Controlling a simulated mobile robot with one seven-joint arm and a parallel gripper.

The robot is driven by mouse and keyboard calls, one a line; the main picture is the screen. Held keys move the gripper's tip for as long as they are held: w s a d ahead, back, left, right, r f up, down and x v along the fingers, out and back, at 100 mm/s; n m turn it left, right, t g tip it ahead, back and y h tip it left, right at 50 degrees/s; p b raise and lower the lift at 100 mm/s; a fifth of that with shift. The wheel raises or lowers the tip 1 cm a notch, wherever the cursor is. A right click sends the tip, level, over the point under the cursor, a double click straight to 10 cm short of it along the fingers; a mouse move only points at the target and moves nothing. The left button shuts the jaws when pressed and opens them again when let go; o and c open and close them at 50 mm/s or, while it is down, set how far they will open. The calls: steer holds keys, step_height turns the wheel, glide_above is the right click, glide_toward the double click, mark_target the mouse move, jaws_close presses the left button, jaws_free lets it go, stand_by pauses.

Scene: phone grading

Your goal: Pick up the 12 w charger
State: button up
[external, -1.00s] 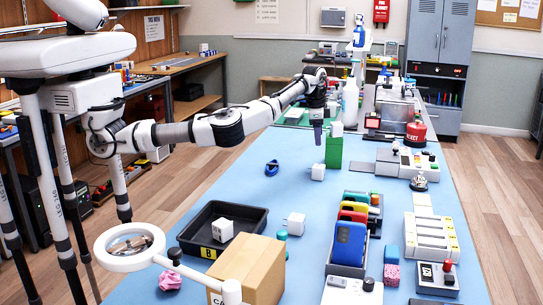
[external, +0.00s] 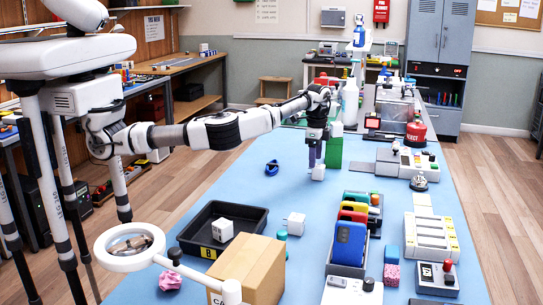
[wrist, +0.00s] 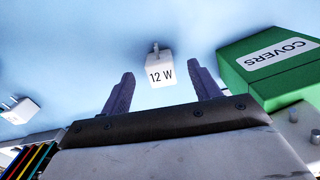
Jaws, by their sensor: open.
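The 12 W charger (wrist: 160,74) is a small white block with dark lettering and prongs on its far side in the wrist view. In the external view the charger (external: 318,173) lies on the blue table in front of the green box. My gripper (wrist: 162,88) is open, with one purple finger to each side of the charger in the picture. In the external view my gripper (external: 317,162) is right above or around it; I cannot tell how close the fingers are.
The green covers box (wrist: 275,62) stands close to the right finger. Another white charger (wrist: 18,110) lies at left in the wrist view. A black tray (external: 262,219) with a white block, a cardboard box (external: 248,268) and a phone rack (external: 347,268) stand nearer the camera.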

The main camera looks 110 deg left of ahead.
mark_target(316, 172)
steer(key=shift+w+f+p, duration=0.2)
steer(key=shift+f+p, duration=0.2)
steer(key=shift+f, duration=1.75)
steer(key=c, duration=1.1)
steer(key=shift+r, duration=0.1)
